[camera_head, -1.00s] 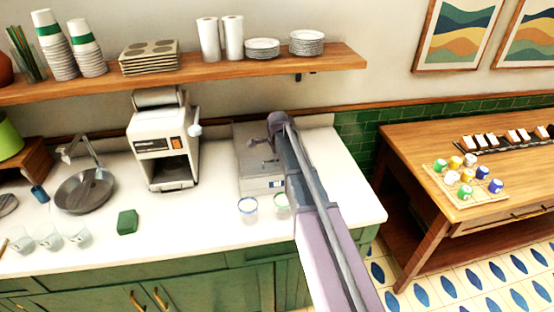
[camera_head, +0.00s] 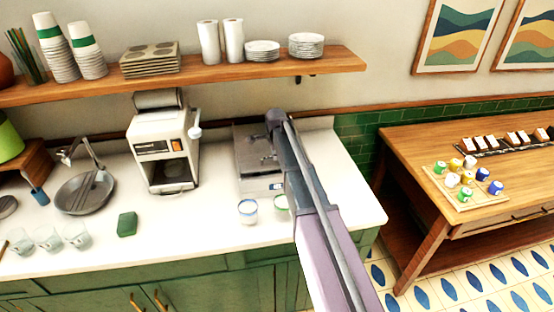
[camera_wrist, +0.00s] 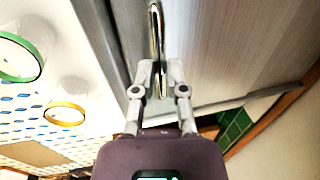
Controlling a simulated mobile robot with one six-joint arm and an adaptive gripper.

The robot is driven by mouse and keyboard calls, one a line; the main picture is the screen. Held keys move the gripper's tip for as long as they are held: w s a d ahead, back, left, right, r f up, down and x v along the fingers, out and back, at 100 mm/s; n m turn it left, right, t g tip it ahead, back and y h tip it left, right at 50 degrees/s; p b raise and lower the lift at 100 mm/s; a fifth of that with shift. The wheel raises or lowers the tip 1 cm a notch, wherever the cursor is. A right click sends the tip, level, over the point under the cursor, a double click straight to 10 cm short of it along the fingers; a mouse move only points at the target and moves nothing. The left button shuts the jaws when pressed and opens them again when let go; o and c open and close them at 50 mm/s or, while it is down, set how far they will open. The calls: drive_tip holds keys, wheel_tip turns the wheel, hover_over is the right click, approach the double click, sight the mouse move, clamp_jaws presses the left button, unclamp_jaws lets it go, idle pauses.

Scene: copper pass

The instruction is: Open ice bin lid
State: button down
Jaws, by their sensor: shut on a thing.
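A thin bent metal handle (camera_wrist: 155,25) stands out from the lid. My gripper (camera_wrist: 160,70) has its two fingers closed around the lower part of this handle. I cannot tell from the head view whether the lid is raised.
A white machine (camera_head: 165,145) stands to the left. A shelf (camera_head: 200,75) runs above. A wooden table (camera_head: 400,140) is at the right.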

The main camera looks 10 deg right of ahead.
drive_tip(key=w, duration=1.5)
drive_tip(key=c, duration=0.7)
unclamp_jaws()
drive_tip(key=shift+s, duration=0.1)
